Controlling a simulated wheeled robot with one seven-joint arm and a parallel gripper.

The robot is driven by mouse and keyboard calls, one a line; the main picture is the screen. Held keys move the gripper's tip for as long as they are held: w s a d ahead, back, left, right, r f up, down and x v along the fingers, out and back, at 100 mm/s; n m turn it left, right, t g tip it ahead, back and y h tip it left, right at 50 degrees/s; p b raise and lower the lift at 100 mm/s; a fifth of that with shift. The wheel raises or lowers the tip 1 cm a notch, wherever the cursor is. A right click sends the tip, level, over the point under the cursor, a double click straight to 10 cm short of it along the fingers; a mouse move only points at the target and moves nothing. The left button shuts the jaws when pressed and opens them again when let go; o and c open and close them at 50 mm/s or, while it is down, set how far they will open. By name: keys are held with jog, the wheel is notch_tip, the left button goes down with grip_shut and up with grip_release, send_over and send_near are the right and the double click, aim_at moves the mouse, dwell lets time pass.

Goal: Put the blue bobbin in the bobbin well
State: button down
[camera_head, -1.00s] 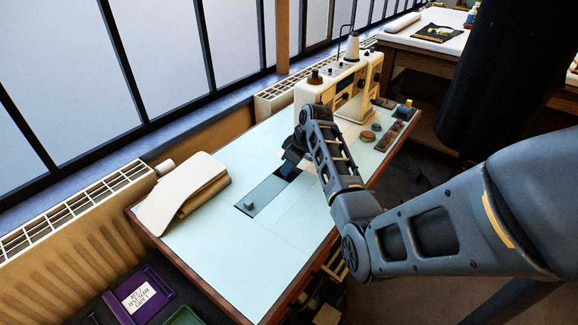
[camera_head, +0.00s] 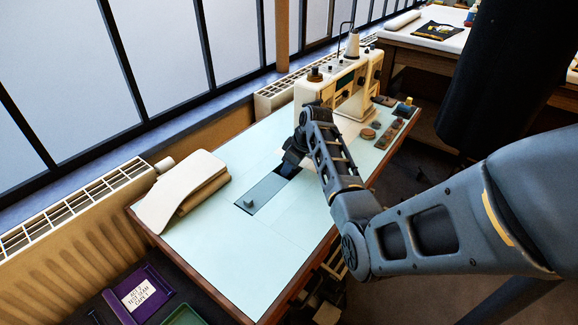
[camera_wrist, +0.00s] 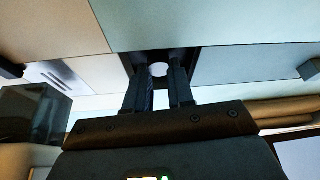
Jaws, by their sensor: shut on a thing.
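My gripper (camera_head: 290,163) is low over the dark opening (camera_head: 287,172) in the pale table, beside the sewing machine (camera_head: 337,85). In the wrist view, the two fingers of my gripper (camera_wrist: 158,78) reach into the dark recess. A pale round thing (camera_wrist: 158,69) shows between the fingertips; its blue colour does not show, so I cannot tell whether it is the bobbin or part of the well. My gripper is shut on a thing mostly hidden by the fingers. In the head view, my arm hides that thing.
A grey slide plate (camera_head: 265,192) with a small knob lies next to the opening. Several small items (camera_head: 386,134) stand along the right edge. The table's front part (camera_head: 270,245) is clear.

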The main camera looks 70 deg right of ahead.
jog(key=c, duration=0.9)
grip_release()
jog(key=shift+r, duration=0.1)
jog(key=v, duration=0.7)
jog(key=shift+s+r, duration=0.2)
jog(key=shift+r, duration=0.05)
jog(key=shift+s, duration=0.1)
